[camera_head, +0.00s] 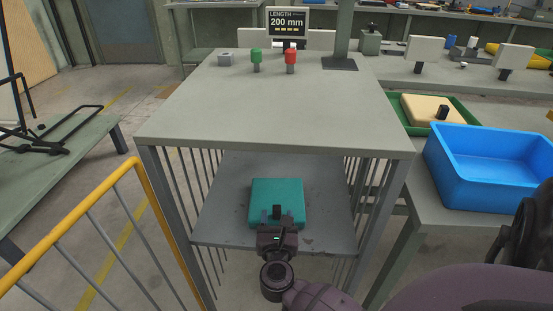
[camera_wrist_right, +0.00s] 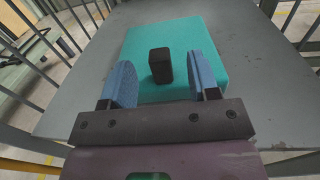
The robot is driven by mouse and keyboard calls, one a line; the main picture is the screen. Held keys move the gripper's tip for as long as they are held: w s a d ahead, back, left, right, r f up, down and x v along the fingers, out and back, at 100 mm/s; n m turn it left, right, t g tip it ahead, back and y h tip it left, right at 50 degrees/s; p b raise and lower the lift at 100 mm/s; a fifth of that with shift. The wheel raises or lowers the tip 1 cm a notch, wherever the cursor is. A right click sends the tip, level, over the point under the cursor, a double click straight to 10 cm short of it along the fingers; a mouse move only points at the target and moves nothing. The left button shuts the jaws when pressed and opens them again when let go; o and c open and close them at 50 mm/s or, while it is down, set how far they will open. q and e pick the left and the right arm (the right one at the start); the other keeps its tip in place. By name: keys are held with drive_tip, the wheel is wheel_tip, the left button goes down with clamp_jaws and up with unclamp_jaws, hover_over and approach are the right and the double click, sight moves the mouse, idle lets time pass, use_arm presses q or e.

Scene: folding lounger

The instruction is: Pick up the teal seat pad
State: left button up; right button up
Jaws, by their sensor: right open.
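The teal seat pad (camera_head: 289,189) lies flat on the lower shelf (camera_head: 222,213) of the grey table, under its top. In the right wrist view the pad (camera_wrist_right: 140,50) shows a black upright block-shaped handle (camera_wrist_right: 160,66) on it. My right gripper (camera_head: 276,218) reaches in from the front at the pad's near edge. In the wrist view its two blue-padded fingers (camera_wrist_right: 162,88) are open, one on each side of the black handle, with gaps on both sides. Whether the fingertips are level with the handle is hard to tell. My left gripper is out of view.
The table top (camera_head: 260,110) lies above the shelf, with barred sides. A yellow railing (camera_head: 75,236) stands at left. A blue bin (camera_head: 490,168) and a green tray with a cream pad (camera_head: 430,109) stand at right. Green and red buttons (camera_head: 290,57) and a length display (camera_head: 287,22) are at the back.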

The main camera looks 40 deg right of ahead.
sight(277, 212)
drive_tip(key=x, duration=0.4)
drive_tip(key=shift+a+f+b, duration=0.1)
drive_tip(key=shift+f+b, duration=0.1)
drive_tip(key=shift+b, duration=0.15)
drive_tip(key=shift+w+d, duration=0.45)
drive_tip(key=shift+w, duration=0.05)
drive_tip(key=shift+r, duration=0.1)
clamp_jaws()
